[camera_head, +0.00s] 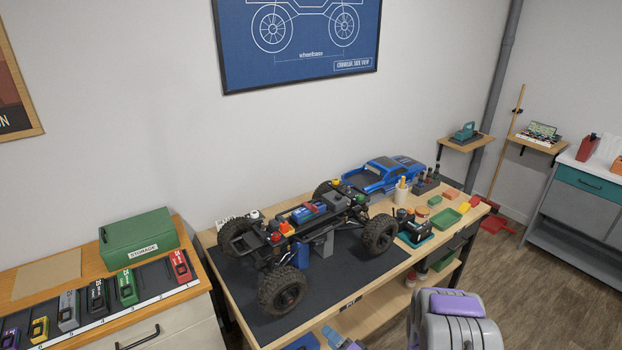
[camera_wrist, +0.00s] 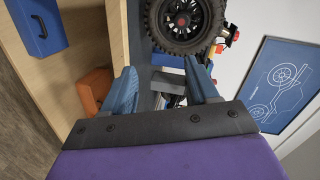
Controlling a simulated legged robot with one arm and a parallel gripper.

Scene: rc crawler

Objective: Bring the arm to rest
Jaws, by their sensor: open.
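My gripper (camera_wrist: 162,88) shows in the wrist view with its two blue-grey fingers spread apart. It is open, and I see nothing held between the fingers. Part of my purple and grey arm shows at the bottom right of the head view, in front of the workbench. The RC crawler (camera_head: 300,225) stands on the dark mat of the bench in the head view. One of its black wheels (camera_wrist: 184,22) shows at the top of the wrist view, beyond the fingers. The gripper's fingertips cannot be made out clearly in the head view.
The wooden workbench (camera_head: 378,288) carries a blue car body (camera_head: 383,174) and small trays. A green storage box (camera_head: 138,238) sits on the left cabinet. In the wrist view, a blue box (camera_wrist: 38,24) and an orange object (camera_wrist: 95,90) lie left of the gripper.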

